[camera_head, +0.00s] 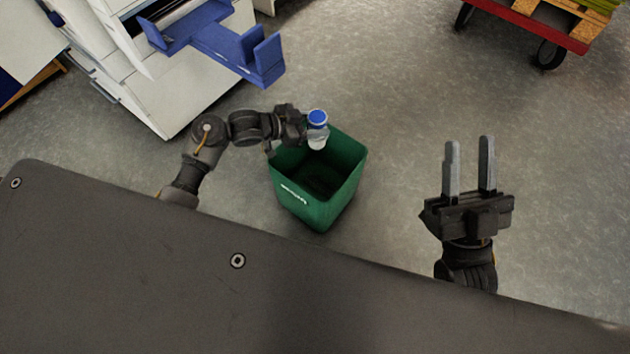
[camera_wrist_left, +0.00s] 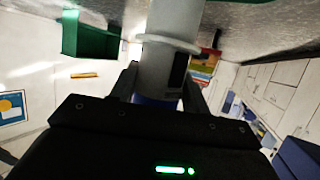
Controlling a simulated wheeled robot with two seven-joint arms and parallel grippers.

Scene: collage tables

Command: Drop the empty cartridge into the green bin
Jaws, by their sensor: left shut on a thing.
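The cartridge (camera_head: 317,137) is a pale cylinder with a blue top end. My left gripper (camera_head: 305,128) is shut on it and holds it above the back rim of the green bin (camera_head: 326,207). The cartridge also shows in the left wrist view (camera_wrist_left: 172,62), between the fingers. The bin stands upright on the floor, its mouth open and its inside dark. The bin's green wall shows in the left wrist view (camera_wrist_left: 90,38) at the upper left. My right gripper (camera_head: 468,150) is open and empty, to the right of the bin.
A white cabinet or machine (camera_head: 150,90) with a blue tray-like part (camera_head: 235,50) stands at the upper left, behind my left arm. A red cart (camera_head: 530,25) with a wooden pallet is at the upper right. The grey floor between is clear.

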